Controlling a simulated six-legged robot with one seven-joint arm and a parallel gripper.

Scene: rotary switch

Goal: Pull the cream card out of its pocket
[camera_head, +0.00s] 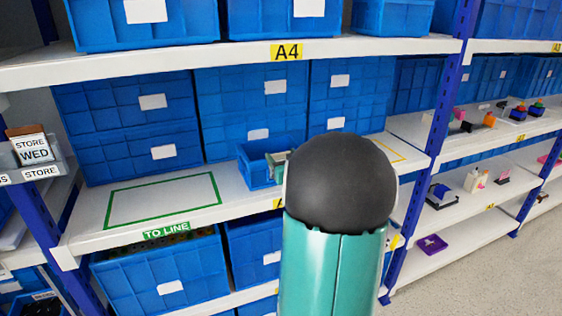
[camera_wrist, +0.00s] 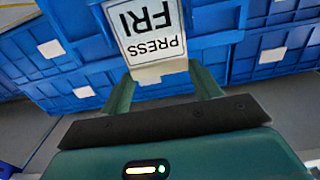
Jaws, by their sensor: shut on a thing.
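The cream card (camera_wrist: 147,38) is between the two green fingers of my gripper (camera_wrist: 163,76) in the wrist view. Its white label reads PRESS FRI, upside down in that view, and a plain cream strip shows at the gripped end. No pocket shows around the card, and its far end is cut off by the frame. In the head view my dark rounded arm link hides most of the gripper. Only a small grey-green part shows by the small blue bin (camera_head: 256,173). Another card with a brown top, reading STORE WED (camera_head: 33,149), stands in a clear pocket (camera_head: 42,173) at the left.
Blue bins (camera_head: 124,125) stand behind the middle shelf (camera_head: 240,204). A green-outlined area marked TO LINE (camera_head: 166,232) is empty. A shelf with an A4 tag (camera_head: 286,52) runs above. A blue upright (camera_head: 436,130) and more shelves with small objects lie to the right.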

